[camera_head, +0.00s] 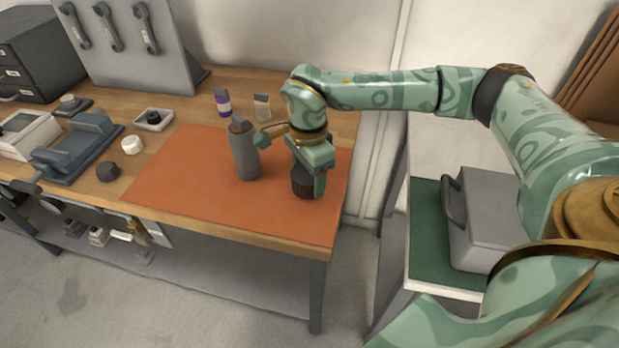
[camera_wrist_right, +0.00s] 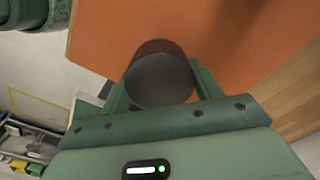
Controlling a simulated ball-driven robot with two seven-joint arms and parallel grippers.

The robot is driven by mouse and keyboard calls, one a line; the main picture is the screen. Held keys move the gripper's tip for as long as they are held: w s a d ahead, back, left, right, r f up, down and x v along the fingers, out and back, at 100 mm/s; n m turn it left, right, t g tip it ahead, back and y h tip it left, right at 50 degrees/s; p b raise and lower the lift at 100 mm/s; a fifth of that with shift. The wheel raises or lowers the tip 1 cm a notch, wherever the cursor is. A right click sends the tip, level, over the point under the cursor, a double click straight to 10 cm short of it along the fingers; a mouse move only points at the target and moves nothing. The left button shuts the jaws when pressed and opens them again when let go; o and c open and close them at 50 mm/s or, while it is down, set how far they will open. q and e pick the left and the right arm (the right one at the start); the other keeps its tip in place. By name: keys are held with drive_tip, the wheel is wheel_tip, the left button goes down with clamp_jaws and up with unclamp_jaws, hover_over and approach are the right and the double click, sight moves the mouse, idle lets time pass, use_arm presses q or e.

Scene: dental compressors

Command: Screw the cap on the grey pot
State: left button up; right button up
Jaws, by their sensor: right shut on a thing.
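My right gripper (camera_head: 306,180) points down over the front right of the orange mat. It is shut on a dark round piece (camera_head: 302,184). In the right wrist view this piece (camera_wrist_right: 162,80) has a flat grey face and a brownish side, between the two fingers (camera_wrist_right: 160,92). I cannot tell whether it is the cap or a pot, nor whether it touches the mat. A tall grey pot-like cylinder (camera_head: 246,158) with a narrower dark top stands upright on the mat, left of the gripper and apart from the held piece. My left gripper is not in view.
The orange mat (camera_head: 190,190) is clear at its left and front. A purple-and-white bottle (camera_head: 223,102) and a small pale container (camera_head: 262,106) stand behind. A black knob-like piece (camera_head: 108,172), a white one (camera_head: 132,145) and a grey vise-like fixture (camera_head: 78,150) are left.

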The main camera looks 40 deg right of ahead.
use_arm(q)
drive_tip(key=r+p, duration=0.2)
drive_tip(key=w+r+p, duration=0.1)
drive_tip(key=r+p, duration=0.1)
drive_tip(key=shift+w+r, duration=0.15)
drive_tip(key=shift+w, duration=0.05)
use_arm(e)
drive_tip(key=s+a+r, duration=0.2)
drive_tip(key=s+r, duration=0.3)
drive_tip(key=s, duration=0.1)
drive_tip(key=s+a+r, duration=0.3)
drive_tip(key=s+r, duration=0.2)
drive_tip(key=s, duration=0.2)
drive_tip(key=shift+a+r, duration=0.25)
drive_tip(key=shift+r, duration=0.1)
